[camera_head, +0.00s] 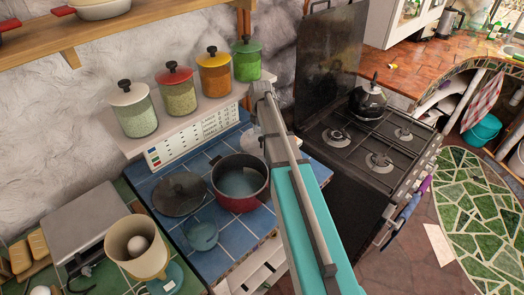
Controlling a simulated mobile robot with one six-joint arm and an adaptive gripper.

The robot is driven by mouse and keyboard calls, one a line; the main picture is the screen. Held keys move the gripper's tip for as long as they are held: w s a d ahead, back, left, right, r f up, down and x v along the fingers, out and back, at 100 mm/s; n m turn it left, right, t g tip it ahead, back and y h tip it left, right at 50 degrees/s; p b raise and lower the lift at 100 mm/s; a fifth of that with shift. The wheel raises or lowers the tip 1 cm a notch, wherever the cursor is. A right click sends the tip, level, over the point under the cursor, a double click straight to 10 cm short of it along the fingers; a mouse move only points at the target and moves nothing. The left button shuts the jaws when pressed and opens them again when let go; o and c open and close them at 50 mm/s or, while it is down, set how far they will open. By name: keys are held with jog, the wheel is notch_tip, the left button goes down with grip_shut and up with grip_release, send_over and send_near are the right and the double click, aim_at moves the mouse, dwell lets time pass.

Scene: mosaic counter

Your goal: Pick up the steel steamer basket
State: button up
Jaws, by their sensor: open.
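I cannot single out the steel steamer basket with certainty. A red pot (240,190) stands open on the blue-tiled counter, with a greyish-blue inside. A dark round lid-like thing (180,193) with a knob lies to its left. A small bluish, see-through bowl (202,236) is in front of them. A pale object (249,145) behind the pot is partly covered by my arm. My teal and grey arm reaches up from the bottom, just right of the pot. I cannot make out the fingers of my gripper.
Several lidded jars (180,92) line a shelf above the counter. A black stove (375,140) with a kettle (368,100) stands to the right. A kitchen scale (140,245) and a grey metal box (80,228) stand at the lower left.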

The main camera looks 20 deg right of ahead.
aim_at(261, 138)
jog(key=shift+f+b, duration=1.75)
jog(key=shift+f, duration=0.25)
grip_shut()
